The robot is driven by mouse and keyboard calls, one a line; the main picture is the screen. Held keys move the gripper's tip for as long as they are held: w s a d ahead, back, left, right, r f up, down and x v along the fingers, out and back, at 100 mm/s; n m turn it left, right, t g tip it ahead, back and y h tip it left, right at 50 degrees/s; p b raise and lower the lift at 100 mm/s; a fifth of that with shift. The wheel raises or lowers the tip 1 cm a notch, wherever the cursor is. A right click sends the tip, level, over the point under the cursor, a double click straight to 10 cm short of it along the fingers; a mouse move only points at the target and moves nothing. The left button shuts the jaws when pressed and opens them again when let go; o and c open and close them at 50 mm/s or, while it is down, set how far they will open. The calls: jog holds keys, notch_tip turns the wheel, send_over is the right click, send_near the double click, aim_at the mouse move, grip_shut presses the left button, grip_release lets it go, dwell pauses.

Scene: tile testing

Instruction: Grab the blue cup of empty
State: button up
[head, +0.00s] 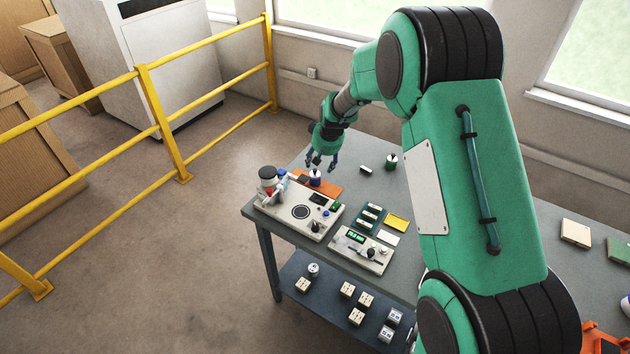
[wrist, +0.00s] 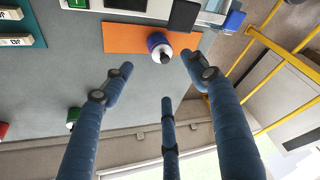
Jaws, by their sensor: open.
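A small white cup or canister with a blue rim and a dark knob on top (head: 315,178) stands on an orange mat (head: 333,189) near the table's far left edge. In the wrist view the blue-rimmed cup (wrist: 157,42) sits on the orange mat (wrist: 122,38), just beyond the fingertips. Whether it is empty cannot be seen. My gripper (head: 321,163) is above and close to it, with its fingers spread and nothing between them. In the wrist view my gripper (wrist: 156,72) shows three blue fingers apart.
A testing machine (head: 283,209) stands beside the mat, with a small blue part (head: 282,172) at its corner. A yellow railing (head: 160,115) runs left of the table (head: 350,150).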

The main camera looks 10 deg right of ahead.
aim_at(316, 172)
jog(key=x, duration=0.7)
jog(key=shift+w+f+b, duration=0.1)
jog(key=shift+f+b, duration=0.3)
jog(key=shift+f, duration=0.1)
jog(key=shift+a+b+x, duration=0.1)
jog(key=shift+b+x, duration=0.1)
jog(key=shift+x, duration=1)
jog(key=shift+a+b+x, duration=0.15)
jog(key=shift+b+x, duration=0.05)
jog(key=shift+x, duration=1.05)
jog(key=c, duration=1.2)
